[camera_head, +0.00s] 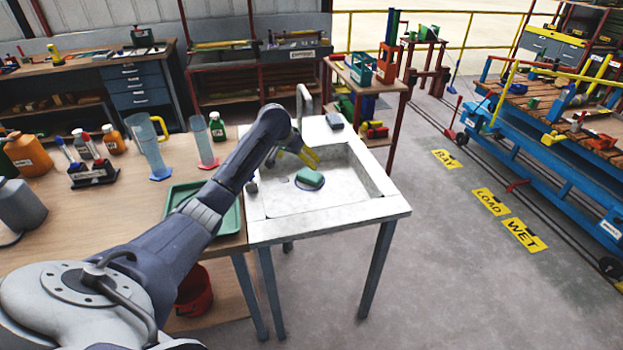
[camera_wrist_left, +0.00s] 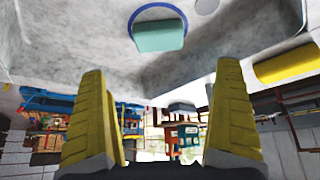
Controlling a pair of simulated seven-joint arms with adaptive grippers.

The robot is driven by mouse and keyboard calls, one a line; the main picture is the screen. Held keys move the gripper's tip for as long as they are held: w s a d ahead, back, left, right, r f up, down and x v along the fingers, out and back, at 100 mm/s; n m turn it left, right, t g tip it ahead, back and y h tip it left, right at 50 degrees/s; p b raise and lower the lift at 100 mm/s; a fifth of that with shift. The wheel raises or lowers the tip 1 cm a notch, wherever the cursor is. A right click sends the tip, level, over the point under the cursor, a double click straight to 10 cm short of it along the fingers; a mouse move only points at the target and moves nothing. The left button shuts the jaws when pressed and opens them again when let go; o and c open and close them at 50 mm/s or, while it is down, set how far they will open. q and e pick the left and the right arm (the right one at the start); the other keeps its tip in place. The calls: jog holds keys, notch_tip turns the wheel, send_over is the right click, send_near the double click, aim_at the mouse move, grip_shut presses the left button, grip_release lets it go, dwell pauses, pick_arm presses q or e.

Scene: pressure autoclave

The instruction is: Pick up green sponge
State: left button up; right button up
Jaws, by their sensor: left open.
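The green sponge (camera_head: 310,178) lies in the white sink basin (camera_head: 340,195), with a blue rim showing around part of it. It also shows in the left wrist view as a pale green block (camera_wrist_left: 160,35) at the top, beyond the fingertips. My left gripper (camera_head: 309,158) has yellow fingers and is over the basin, just behind the sponge in the head view. In the left wrist view its two fingers (camera_wrist_left: 163,68) stand wide apart with nothing between them. The sponge is apart from the fingers. My right gripper is not in view.
The basin walls surround the sponge. A grey faucet (camera_head: 304,98) and a dark grey block (camera_head: 334,121) are at the sink's back edge. A green tray (camera_head: 230,222) and tall cylinders stand on the wooden table at left.

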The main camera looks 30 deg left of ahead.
aim_at(309, 175)
pick_arm(q)
jog(key=x, duration=0.9)
jog(key=shift+w+f, duration=0.2)
jog(key=shift+f, duration=0.15)
jog(key=shift+x, duration=2.6)
jog(key=shift+d, duration=0.15)
jog(key=shift+c, duration=0.4)
jog(key=c, duration=0.5)
jog(key=shift+c, duration=0.5)
notch_tip(309, 175, up, 10)
